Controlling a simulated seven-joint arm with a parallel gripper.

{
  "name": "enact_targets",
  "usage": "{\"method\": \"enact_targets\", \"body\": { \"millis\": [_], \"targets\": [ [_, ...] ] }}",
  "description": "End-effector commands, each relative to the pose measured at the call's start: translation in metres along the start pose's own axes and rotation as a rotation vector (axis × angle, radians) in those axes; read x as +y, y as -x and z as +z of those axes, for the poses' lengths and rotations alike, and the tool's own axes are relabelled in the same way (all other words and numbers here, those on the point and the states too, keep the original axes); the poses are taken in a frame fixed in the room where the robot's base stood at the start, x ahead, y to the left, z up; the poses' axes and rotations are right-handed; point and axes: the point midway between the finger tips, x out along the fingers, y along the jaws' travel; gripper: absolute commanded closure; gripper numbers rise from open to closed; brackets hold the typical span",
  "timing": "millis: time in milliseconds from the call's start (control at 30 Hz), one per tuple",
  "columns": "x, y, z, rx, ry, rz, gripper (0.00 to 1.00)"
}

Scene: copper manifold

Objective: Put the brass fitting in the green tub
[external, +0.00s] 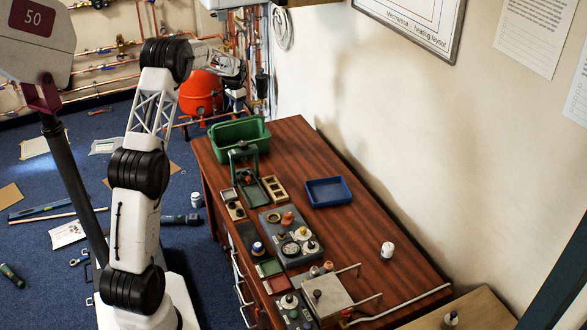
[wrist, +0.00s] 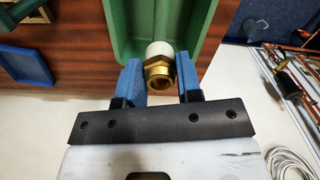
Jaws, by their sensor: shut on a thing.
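The brass fitting (wrist: 158,74) sits between the two blue fingers of my gripper (wrist: 159,80) in the wrist view. It has a hex brass body with an open round end towards the camera and a white part at its far end. My gripper is shut on it. The green tub (wrist: 112,30) lies beyond and below the fitting in the wrist view, its inside partly visible. In the external view the green tub (external: 222,149) stands at the far left end of the wooden table. My gripper (external: 240,80) is above and behind it there; the fitting is too small to make out.
A blue tray (external: 328,192) sits right of the tub on the table (external: 345,235). Several small trays, fittings and tools line the table's left side. A white cap-like piece (external: 387,249) stands alone. Copper pipes and a red tank (external: 201,93) are behind the table.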

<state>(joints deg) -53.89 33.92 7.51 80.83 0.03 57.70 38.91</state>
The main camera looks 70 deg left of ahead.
Motion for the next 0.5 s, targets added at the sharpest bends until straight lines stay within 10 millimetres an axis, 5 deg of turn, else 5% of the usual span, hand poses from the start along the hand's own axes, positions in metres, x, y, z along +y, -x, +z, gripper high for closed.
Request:
{"method": "enact_targets", "body": {
  "millis": [500],
  "targets": [
    [0.0,-0.035,0.0,0.0,0.0,0.0,0.92]
  ]
}}
